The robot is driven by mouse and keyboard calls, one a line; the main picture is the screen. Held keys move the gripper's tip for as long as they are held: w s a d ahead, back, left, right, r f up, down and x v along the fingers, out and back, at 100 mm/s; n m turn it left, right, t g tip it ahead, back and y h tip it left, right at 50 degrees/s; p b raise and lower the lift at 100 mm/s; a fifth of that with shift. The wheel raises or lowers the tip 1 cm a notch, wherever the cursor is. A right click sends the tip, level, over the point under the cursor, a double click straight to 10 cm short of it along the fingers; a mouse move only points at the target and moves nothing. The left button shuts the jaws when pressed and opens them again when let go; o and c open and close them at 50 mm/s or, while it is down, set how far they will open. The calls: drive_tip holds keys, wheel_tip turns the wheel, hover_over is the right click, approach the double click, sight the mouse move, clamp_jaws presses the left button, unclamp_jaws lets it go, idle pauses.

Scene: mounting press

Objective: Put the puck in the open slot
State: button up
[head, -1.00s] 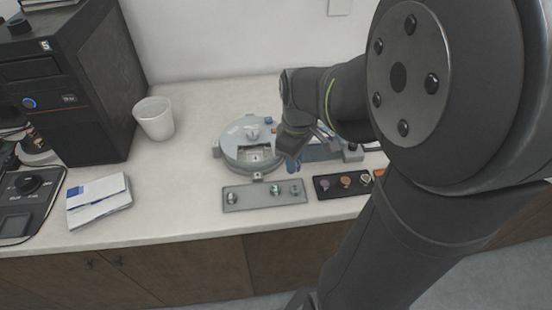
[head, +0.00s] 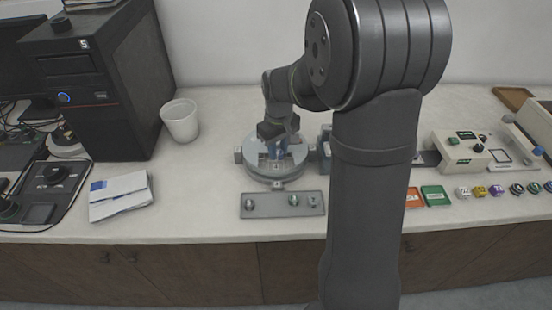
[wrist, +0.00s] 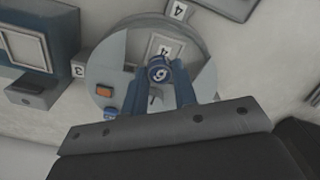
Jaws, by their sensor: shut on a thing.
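My gripper (head: 276,152) is above the round grey press unit (head: 253,169) in the head view, pointing down. In the wrist view, the two blue fingers of my gripper (wrist: 158,84) are shut on a small round puck (wrist: 158,70) with a dark blue rim and a digit that reads as 6 or 9. Behind the puck lies the round grey unit (wrist: 203,85), with a pale rectangular recess (wrist: 165,45) marked 4 partly hidden by the puck. I cannot tell whether the puck touches the unit.
Grey tray (head: 268,209) with several small pieces lies in front of the unit. Number tags 3 (wrist: 78,70) and 4 (wrist: 178,10) stand at its rim. A white cup (head: 180,120) is at left; red and green boxes (head: 436,195) and a cream device (head: 462,150) are at right.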

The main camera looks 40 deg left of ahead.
sight(276, 168)
drive_tip(key=shift+s+a+f, duration=0.15)
drive_tip(key=shift+a+f, duration=0.25)
drive_tip(key=shift+f, duration=1.8)
drive_tip(key=shift+f, duration=0.1)
drive_tip(key=shift+d+f, duration=0.1)
drive_tip(key=shift+f, duration=0.1)
drive_tip(key=o, duration=0.9)
drive_tip(key=shift+f, duration=0.1)
drive_tip(key=shift+o, duration=0.4)
wheel_tip(276, 168, up, 13)
drive_tip(key=shift+f, duration=0.1)
wheel_tip(276, 168, down, 12)
drive_tip(key=shift+f, duration=0.25)
